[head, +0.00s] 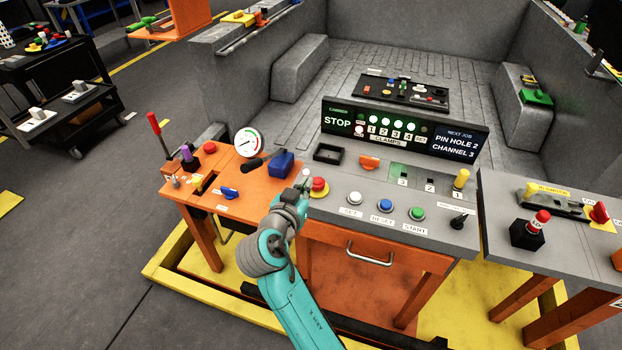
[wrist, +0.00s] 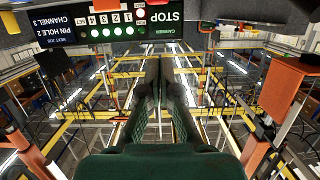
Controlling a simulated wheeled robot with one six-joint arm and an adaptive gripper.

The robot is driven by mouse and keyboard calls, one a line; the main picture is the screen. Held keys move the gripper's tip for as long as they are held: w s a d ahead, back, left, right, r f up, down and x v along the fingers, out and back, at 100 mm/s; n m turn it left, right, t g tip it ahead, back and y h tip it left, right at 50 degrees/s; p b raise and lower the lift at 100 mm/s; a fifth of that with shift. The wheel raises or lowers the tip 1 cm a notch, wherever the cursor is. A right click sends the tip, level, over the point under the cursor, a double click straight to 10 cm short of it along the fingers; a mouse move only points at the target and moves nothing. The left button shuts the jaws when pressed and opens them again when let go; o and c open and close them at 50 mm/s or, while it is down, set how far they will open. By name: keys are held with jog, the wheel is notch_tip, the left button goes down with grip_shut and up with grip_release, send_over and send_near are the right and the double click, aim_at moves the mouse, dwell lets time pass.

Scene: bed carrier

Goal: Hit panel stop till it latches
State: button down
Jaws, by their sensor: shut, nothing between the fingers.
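The panel stop is a red mushroom button (head: 319,184) on a yellow base, on the left part of the grey console panel (head: 340,212). In the head view my gripper (head: 304,176) is just left of the button, partly hidden by my wrist; I cannot tell whether they touch. In the wrist view my gripper (wrist: 160,65) has its two dark fingers together and empty, and the button does not show. The display (head: 400,133) behind the console reads STOP with several green lamps lit; it appears upside down in the wrist view (wrist: 125,22).
White, blue and green buttons (head: 386,205) line the console's front. A blue block (head: 281,165) and a gauge (head: 249,142) stand left of my gripper. A drawer handle (head: 369,256) sticks out below.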

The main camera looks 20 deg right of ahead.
jog(key=shift+v, duration=1.1)
jog(key=s+d+f+n+t+y, duration=0.1)
jog(key=s+d+f+n+y, duration=0.15)
jog(key=s+f, duration=0.3)
jog(key=s+d+f+n+y, duration=0.1)
jog(key=s+f+n+y, duration=0.2)
jog(key=f, duration=0.4)
jog(key=s+f+n+y, duration=0.25)
jog(key=s+f, duration=0.35)
jog(key=s, duration=0.7)
jog(key=s+d+r, duration=0.1)
jog(key=s+r, duration=0.3)
jog(key=s, duration=0.8)
jog(key=s+d+r+t+y, duration=0.1)
jog(key=s+r, duration=0.4)
jog(key=s, duration=0.8)
jog(key=shift+r+m, duration=0.25)
jog(key=shift+m, duration=0.15)
jog(key=shift+s, duration=0.1)
